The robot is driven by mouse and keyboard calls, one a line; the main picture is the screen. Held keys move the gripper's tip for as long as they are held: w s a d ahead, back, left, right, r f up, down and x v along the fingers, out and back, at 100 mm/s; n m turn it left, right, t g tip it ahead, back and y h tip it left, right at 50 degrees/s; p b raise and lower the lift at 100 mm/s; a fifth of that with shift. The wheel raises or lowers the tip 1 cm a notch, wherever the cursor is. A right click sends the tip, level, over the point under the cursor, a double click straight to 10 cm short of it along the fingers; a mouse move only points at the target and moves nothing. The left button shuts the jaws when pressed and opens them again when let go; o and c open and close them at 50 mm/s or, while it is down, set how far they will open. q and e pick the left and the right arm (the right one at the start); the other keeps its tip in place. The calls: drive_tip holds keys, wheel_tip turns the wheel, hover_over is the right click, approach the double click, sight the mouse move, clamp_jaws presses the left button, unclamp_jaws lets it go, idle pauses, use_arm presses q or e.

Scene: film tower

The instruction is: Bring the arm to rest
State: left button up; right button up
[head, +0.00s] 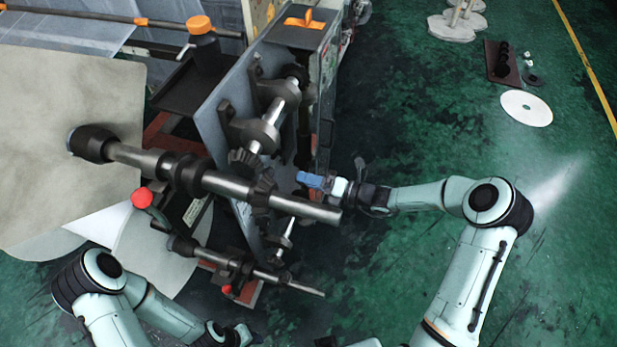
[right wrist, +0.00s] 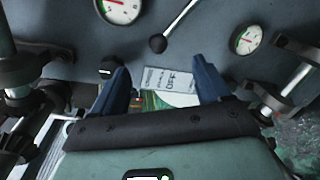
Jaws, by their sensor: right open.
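My right gripper (head: 311,180) reaches in from the right beside the film tower's side plate, near the end of a large horizontal shaft (head: 235,186). In the right wrist view its two blue fingers stand wide apart, and nothing is between them (right wrist: 161,80). They face a grey panel (right wrist: 50,25) with a small label plate (right wrist: 172,80). My left arm comes in at the bottom left. Its gripper (head: 243,335) is small at the bottom edge, and its fingers are not clear.
Round gauges (right wrist: 119,8) and a black-knobbed lever (right wrist: 158,43) sit on the panel. Lower roller shafts (head: 250,268) and a red knob (head: 142,198) stick out toward my left arm. The green floor (head: 420,110) at the right is mostly clear, with a white disc (head: 526,108) farther off.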

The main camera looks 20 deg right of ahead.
drive_tip(key=s+a+f+n+g+h, duration=0.1)
drive_tip(key=s+a+f+n+g, duration=0.3)
drive_tip(key=s+f, duration=0.3)
drive_tip(key=s+a+f+n+g+h, duration=0.1)
drive_tip(key=s+a+f+n+g, duration=0.1)
drive_tip(key=s+f+n+g, duration=0.4)
drive_tip(key=s+d+f+n+h, duration=0.1)
drive_tip(key=s+f+n+h, duration=0.1)
drive_tip(key=s+f+n, duration=0.2)
drive_tip(key=s+d+f+n+h, duration=0.1)
drive_tip(key=s+f+n, duration=0.3)
drive_tip(key=s+n, duration=0.5)
drive_tip(key=s+d+f+n+g+h, duration=0.1)
drive_tip(key=s+f+n+h, duration=0.3)
drive_tip(key=n, duration=0.7)
drive_tip(key=s, duration=0.2)
drive_tip(key=shift+s+d+f+n, duration=0.15)
drive_tip(key=shift+s+f+n, duration=0.1)
drive_tip(key=shift+s+n, duration=0.15)
drive_tip(key=shift+w, duration=0.1)
